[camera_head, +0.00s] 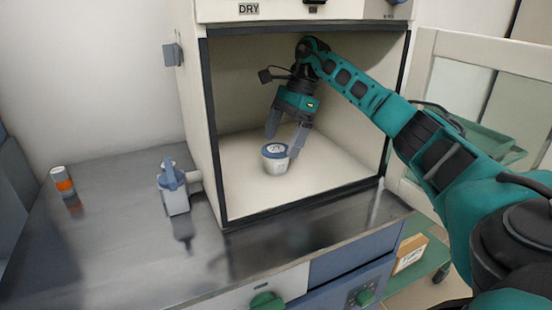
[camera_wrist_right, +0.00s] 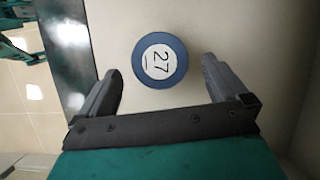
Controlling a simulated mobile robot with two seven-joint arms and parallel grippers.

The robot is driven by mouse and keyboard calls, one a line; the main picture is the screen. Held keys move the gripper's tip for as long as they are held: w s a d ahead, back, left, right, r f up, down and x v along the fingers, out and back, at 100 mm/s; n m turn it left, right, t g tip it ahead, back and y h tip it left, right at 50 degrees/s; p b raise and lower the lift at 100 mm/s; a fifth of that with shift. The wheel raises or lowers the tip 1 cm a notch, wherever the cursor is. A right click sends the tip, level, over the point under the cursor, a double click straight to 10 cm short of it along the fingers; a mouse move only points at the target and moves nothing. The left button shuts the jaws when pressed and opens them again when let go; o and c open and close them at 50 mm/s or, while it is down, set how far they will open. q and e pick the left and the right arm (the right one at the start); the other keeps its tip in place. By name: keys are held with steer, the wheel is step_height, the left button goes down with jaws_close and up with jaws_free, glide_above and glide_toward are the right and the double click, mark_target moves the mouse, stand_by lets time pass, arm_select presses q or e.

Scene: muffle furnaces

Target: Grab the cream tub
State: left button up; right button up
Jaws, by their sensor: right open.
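The cream tub (camera_head: 275,158) is a small white tub with a blue-rimmed lid. It stands upright on the floor of the open furnace chamber. In the right wrist view its round lid (camera_wrist_right: 160,61) shows the number 27. My right gripper (camera_head: 286,144) reaches into the chamber from above and is open. In the right wrist view its two fingers (camera_wrist_right: 160,78) are spread, with the tub lying between and slightly beyond their tips. No grip on the tub shows. My left gripper is not in view.
The furnace's dark-edged frame (camera_head: 216,150) surrounds the chamber opening, marked DRY above. A white and blue bottle (camera_head: 174,190) and an orange-and-white container (camera_head: 63,182) stand on the metal bench (camera_head: 120,240) at left. Its front stretch is clear. An open door (camera_head: 480,80) stands at right.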

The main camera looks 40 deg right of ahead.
mark_target(277, 149)
steer(key=b+x, duration=0.1)
steer(key=x, duration=0.5)
steer(key=shift+a+r, duration=0.15)
steer(key=shift+a, duration=0.05)
steer(key=shift+c, duration=0.6)
steer(key=c, duration=1)
